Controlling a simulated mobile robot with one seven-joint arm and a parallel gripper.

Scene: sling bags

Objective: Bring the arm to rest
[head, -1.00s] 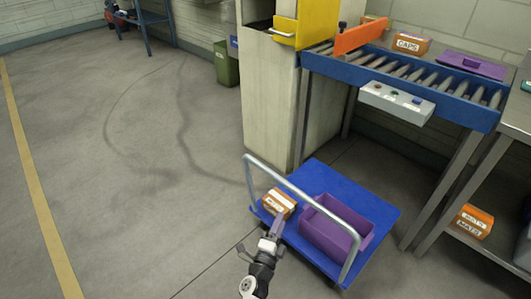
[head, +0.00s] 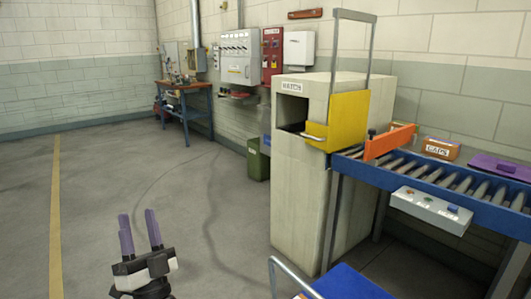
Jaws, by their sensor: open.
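My gripper (head: 140,234) is at the lower left of the head view, raised in front of the open floor. Its two purple fingers point up and stand apart, with nothing between them. It touches nothing. The blue cart (head: 345,284) shows only at the bottom edge, to the right of my gripper, with part of its grey handle (head: 290,275). The rest of the cart and its load are out of view.
A beige hatch cabinet (head: 298,205) with a raised yellow door (head: 336,118) stands right of centre. A blue roller conveyor (head: 440,182) runs right from it, bearing an orange CAPS box (head: 440,149) and a purple lid (head: 500,166). A green bin (head: 258,160) stands behind. Floor at left is clear.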

